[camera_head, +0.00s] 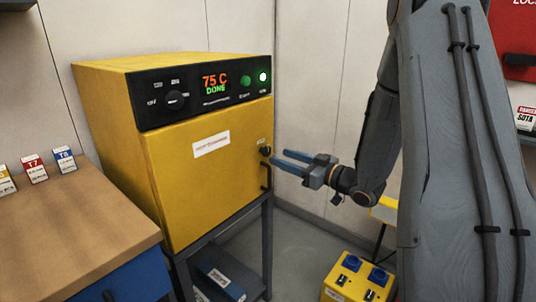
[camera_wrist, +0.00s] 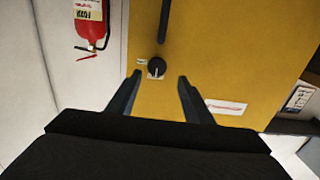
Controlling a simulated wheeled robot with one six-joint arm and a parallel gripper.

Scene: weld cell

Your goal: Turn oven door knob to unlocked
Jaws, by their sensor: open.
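The yellow oven (camera_head: 190,180) stands on a dark stand, its door closed. The small black door knob (camera_head: 265,151) sits on the door's right edge, above a dark vertical handle (camera_head: 267,176). In the wrist view the knob (camera_wrist: 156,67) has a pale mark at its lower side and small labels beside it. My gripper (camera_head: 281,161) has blue fingers, open and empty, pointing at the door near the knob. In the wrist view my gripper (camera_wrist: 160,80) has its fingers on both sides below the knob, apart from it. The knob's label is too small to read.
The oven's panel (camera_head: 205,92) shows "75 C DONE" with a lit green light. A wooden bench (camera_head: 70,225) with small boxes stands left. A yellow box with blue sockets (camera_head: 355,280) is on the floor. A fire extinguisher (camera_wrist: 90,25) shows in the wrist view.

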